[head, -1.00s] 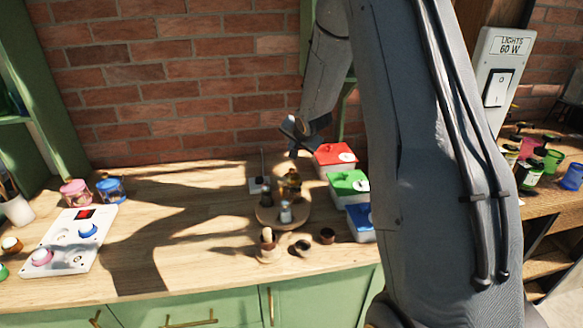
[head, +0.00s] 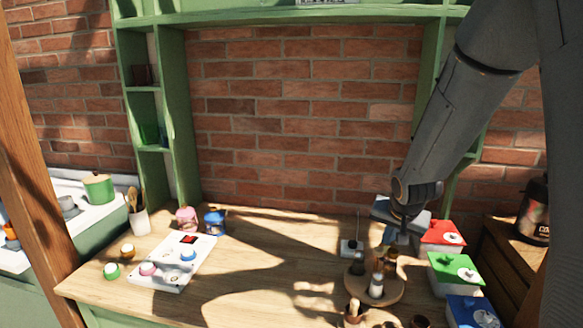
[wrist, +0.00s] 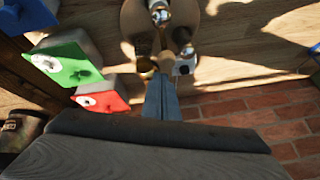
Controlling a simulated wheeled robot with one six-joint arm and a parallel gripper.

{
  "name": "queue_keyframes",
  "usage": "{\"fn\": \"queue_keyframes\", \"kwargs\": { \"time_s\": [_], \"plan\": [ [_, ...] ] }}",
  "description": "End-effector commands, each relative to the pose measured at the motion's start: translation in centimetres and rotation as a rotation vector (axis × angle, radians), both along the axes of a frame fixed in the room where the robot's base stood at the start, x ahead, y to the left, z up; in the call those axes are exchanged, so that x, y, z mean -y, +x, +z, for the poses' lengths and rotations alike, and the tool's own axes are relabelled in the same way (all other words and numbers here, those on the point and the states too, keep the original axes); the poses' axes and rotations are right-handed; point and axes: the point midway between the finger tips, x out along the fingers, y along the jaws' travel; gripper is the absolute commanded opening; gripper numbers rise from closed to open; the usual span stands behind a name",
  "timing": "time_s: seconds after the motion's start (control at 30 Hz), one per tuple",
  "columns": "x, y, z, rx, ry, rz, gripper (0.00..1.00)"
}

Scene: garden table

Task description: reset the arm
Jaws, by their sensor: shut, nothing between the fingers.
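My arm comes down from the upper right in the head view. My gripper (head: 389,238) is at its end, above the back of the round wooden stand (head: 394,294). In the wrist view the fingers of my gripper (wrist: 162,84) lie together, pointing toward the stand (wrist: 130,20), with nothing held between them. Small bottles and jars stand on the stand, including a silver-topped shaker (head: 377,285). My gripper partly hides the jars behind it.
Red (head: 441,234), green (head: 454,270) and blue (head: 470,312) boxes line the right of the table. A white button panel (head: 172,264) and pink (head: 186,218) and blue jars (head: 214,221) are at the left. The brick wall (head: 300,120) stands behind. The table's middle is clear.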

Motion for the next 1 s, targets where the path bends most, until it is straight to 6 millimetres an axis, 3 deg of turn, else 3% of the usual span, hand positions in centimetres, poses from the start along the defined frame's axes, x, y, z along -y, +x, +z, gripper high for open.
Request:
{"fn": "queue_keyframes", "kwargs": {
  "time_s": [0.03,0.2,0.53,0.7,1.0],
  "plan": [
    [-1.3,-2.7,0.5,-0.041,-0.025,0.057,0.00],
    [-4.1,-10.2,0.6,-0.167,-0.078,0.223,0.00],
    [-7.7,-21.1,0.4,-0.326,-0.108,0.481,0.00],
    [-7.5,-21.0,-2.8,-0.370,-0.096,0.475,0.00],
    [-7.6,-21.6,-5.3,-0.422,-0.082,0.476,0.00]
  ]
}}
